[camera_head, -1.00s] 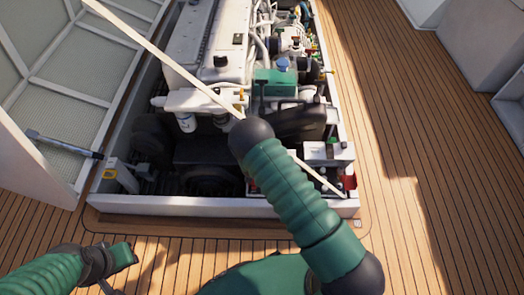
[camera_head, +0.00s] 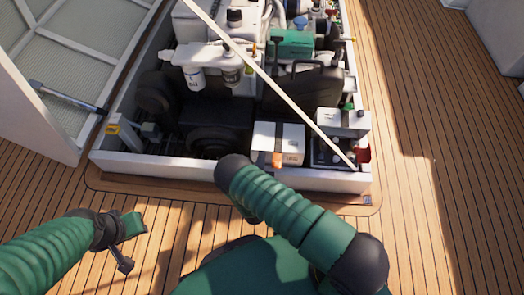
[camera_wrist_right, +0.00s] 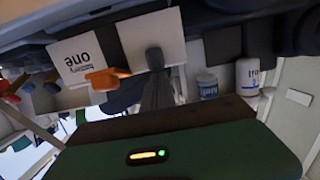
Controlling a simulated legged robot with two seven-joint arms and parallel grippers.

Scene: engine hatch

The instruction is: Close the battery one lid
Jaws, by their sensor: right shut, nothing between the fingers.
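The battery one box (camera_head: 291,146) is white and sits at the front of the engine bay, with its top looking flat and a dark strap across it. An orange latch (camera_head: 277,160) is at its front edge. In the right wrist view its white panel (camera_wrist_right: 85,55) reads "battery one" upside down, with the orange latch (camera_wrist_right: 107,79) below. My right gripper (camera_wrist_right: 154,58) is shut and empty, in front of the white surface; contact cannot be told. In the head view my right arm hides it. My left gripper (camera_head: 128,245) is low at left over the deck, its fingers unclear.
An open black-topped box (camera_head: 330,151) and a red part (camera_head: 363,153) lie right of battery one. A pale rod (camera_head: 270,85) crosses the bay diagonally. The raised hatch (camera_head: 70,60) stands at left. The wooden deck at right is clear.

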